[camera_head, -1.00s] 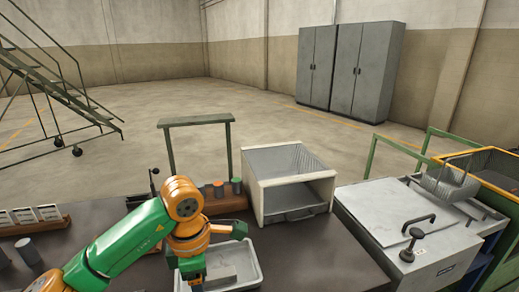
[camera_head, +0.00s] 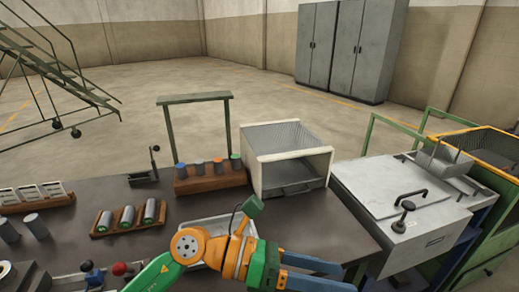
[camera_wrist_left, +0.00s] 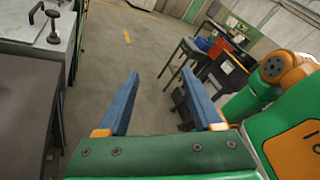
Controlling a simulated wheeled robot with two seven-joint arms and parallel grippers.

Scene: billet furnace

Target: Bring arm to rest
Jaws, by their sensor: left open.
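My left arm comes in from the bottom of the head view, green and orange. Its left gripper (camera_head: 312,274) points to the right, past the front edge of the table, with its two blue fingers apart and nothing between them. In the left wrist view the same gripper (camera_wrist_left: 160,95) shows both blue fingers spread wide over bare floor. My right gripper is not in either view.
A white tray (camera_head: 187,231) lies partly hidden behind my left arm. An open white bin (camera_head: 262,187), a rack of several capped cylinders (camera_head: 208,178) and a wooden holder with cylinders (camera_head: 120,229) stand on the table. The grey furnace box (camera_head: 400,205) stands at right.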

